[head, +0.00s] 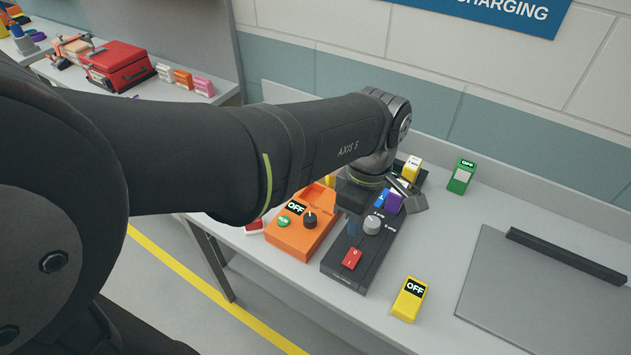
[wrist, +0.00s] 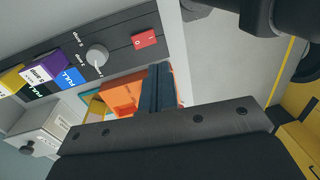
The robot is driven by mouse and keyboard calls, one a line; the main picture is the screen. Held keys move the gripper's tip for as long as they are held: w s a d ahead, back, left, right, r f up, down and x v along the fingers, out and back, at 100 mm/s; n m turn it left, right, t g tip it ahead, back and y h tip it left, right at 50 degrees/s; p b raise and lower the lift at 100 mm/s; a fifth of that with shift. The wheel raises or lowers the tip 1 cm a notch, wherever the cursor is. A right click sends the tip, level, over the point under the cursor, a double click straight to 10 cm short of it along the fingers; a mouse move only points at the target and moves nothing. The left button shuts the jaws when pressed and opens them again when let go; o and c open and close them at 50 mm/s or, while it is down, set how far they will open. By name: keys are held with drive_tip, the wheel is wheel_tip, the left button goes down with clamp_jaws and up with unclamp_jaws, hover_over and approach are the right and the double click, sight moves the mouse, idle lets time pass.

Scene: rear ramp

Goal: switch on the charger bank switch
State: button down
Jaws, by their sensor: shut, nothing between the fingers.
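The charger bank (head: 343,269) is a long black unit on the bench; it also shows in the wrist view (wrist: 120,42). Its red rocker switch (head: 351,258) sits at the near end and shows close up in the wrist view (wrist: 145,39). I cannot tell which side is pressed. A grey knob (head: 372,224) sits beyond it, then blue (head: 381,200) and purple (head: 393,204) battery packs.
An orange charger (head: 295,238) with an OFF display, green button and black knob stands left of the bank. A yellow OFF box (head: 409,300) stands to the right near the front edge, a green one (head: 461,176) farther back. A grey panel (head: 545,290) lies at right.

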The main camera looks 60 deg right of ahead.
wheel_tip(320, 180, up, 2)
drive_tip(key=shift+a+r, duration=0.15)
drive_tip(key=shift+r, duration=0.1)
hover_over(351, 260)
wheel_tip(351, 260, down, 10)
drive_tip(key=shift+r, duration=0.2)
wheel_tip(351, 260, up, 7)
drive_tip(key=shift+d, duration=0.35)
drive_tip(key=shift+f, duration=0.1)
